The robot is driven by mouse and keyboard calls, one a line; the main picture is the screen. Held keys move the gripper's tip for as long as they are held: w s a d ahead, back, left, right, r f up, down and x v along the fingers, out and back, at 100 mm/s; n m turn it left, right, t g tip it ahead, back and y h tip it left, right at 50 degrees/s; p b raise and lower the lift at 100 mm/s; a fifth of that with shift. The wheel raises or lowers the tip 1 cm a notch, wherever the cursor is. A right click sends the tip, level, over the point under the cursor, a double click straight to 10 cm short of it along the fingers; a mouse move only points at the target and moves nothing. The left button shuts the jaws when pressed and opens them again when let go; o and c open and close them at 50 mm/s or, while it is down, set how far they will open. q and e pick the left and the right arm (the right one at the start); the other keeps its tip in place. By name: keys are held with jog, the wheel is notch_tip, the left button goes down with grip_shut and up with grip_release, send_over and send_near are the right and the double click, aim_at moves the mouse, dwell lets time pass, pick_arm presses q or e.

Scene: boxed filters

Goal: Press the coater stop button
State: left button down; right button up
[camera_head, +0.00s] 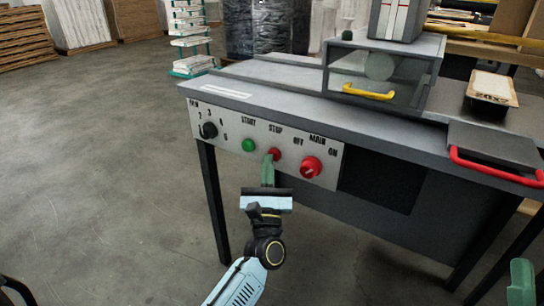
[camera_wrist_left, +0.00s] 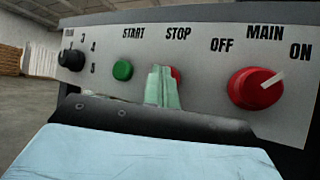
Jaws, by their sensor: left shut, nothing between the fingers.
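The red stop button (camera_head: 274,154) sits on the light front panel (camera_head: 232,140) of the coater, under the word STOP. My left gripper (camera_head: 268,160) is shut and empty, with its green fingertips right in front of the stop button. In the left wrist view the shut fingers (camera_wrist_left: 160,82) cover most of the button, and only its red right edge (camera_wrist_left: 176,76) shows. I cannot tell whether the fingertips touch it. A green part at the lower right edge of the head view may belong to my right gripper (camera_head: 521,284); its fingers' state does not show.
The green start button (camera_head: 249,145) is just left of the stop button. The red main knob (camera_head: 311,167) is to the right and the black fan knob (camera_head: 209,130) is at the far left. A yellow-handled glass box (camera_head: 378,72) stands on the coater table.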

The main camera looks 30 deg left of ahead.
pick_arm(q)
jog(key=shift+s+a, duration=0.1)
jog(key=shift+s, duration=0.7)
jog(key=s+p, duration=0.2)
jog(key=s, duration=0.3)
jog(key=shift+a, duration=0.2)
dwell(0.6)
